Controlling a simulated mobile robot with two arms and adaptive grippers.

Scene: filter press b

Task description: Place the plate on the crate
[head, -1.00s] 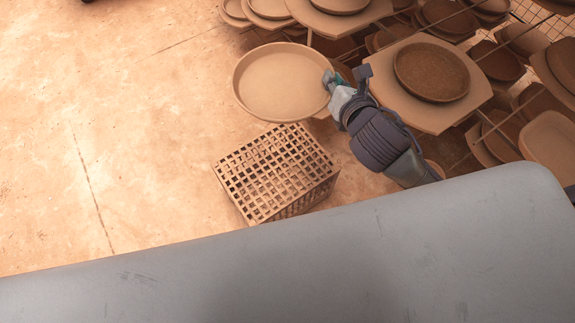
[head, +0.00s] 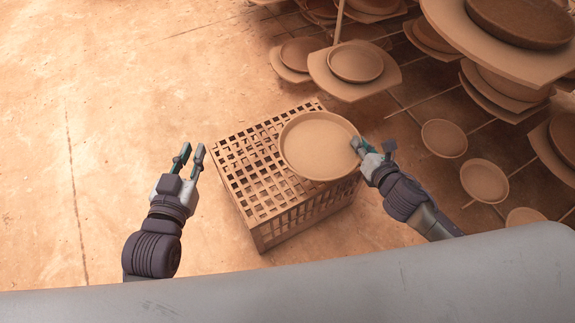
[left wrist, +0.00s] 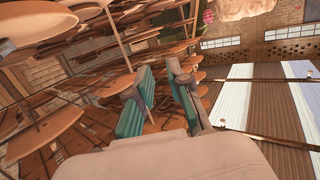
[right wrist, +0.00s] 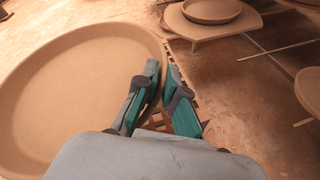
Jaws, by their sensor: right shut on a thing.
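The plate (head: 316,145) is a round, shallow, tan dish. My right gripper (head: 358,146) is shut on its right rim; the right wrist view shows the fingers (right wrist: 155,98) pinching the rim of the plate (right wrist: 75,95). The crate (head: 250,185) is a tan lattice box on the floor. In the head view the plate overlaps the right part of the crate's top; I cannot tell whether it touches it. My left gripper (head: 190,158) is open and empty, left of the crate. Its fingers (left wrist: 163,98) also show apart in the left wrist view.
Racks with shelf boards (head: 352,78) carrying more round dishes stand at the back and right. Several dishes (head: 484,181) sit low at the right. The floor (head: 110,130) at the left is clear. A grey surface (head: 300,290) crosses the bottom of the head view.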

